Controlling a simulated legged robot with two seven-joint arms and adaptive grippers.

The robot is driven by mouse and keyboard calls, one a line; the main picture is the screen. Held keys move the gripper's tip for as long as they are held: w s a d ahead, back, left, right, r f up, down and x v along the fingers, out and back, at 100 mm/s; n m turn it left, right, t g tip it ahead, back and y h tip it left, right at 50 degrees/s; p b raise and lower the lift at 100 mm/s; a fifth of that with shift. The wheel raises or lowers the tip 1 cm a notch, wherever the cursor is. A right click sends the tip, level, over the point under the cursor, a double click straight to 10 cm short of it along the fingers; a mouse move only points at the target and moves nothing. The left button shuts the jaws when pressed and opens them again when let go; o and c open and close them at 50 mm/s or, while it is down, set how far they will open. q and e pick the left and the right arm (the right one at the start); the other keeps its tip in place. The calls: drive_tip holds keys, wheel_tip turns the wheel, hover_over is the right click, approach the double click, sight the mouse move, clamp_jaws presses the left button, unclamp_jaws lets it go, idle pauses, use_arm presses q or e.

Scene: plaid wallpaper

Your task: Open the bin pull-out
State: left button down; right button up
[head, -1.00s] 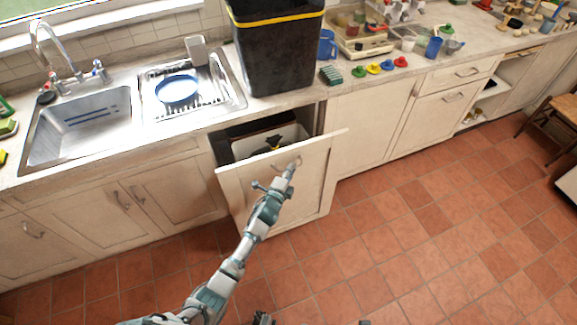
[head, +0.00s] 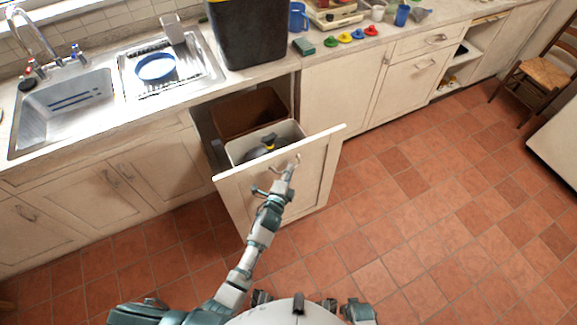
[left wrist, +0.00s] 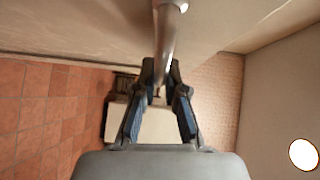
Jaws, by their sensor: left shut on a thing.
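The bin pull-out front (head: 312,176) stands out from the cabinet under the counter in the head view. Behind it a white bin (head: 290,131) and a brown bin (head: 252,112) show; a dark object with a yellow part sits in the white bin. My left gripper (head: 289,170) is at the upper part of the front, shut on its metal handle (head: 296,161). In the left wrist view the fingers (left wrist: 160,75) close around the handle bar (left wrist: 168,35). My right gripper cannot be made out clearly at the head view's bottom edge.
A black container (head: 250,35) stands on the counter above the pull-out. The sink (head: 65,110) lies left. The tiled floor (head: 400,220) in front is clear. A wooden chair (head: 540,75) stands at the far right.

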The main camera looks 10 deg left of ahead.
use_arm(q)
drive_tip(key=shift+s+a+f, duration=0.1)
drive_tip(key=shift+a+f, duration=0.2)
drive_tip(key=shift+f, duration=0.15)
drive_tip(key=c, duration=1.3)
unclamp_jaws()
drive_tip(key=shift+o, duration=0.5)
drive_tip(key=shift+a+r, duration=0.1)
drive_tip(key=shift+r, duration=0.1)
drive_tip(key=f+v, duration=0.1)
drive_tip(key=v, duration=1)
drive_tip(key=shift+s+a+r, duration=0.2)
drive_tip(key=shift+s+r, duration=0.2)
drive_tip(key=shift+r, duration=0.05)
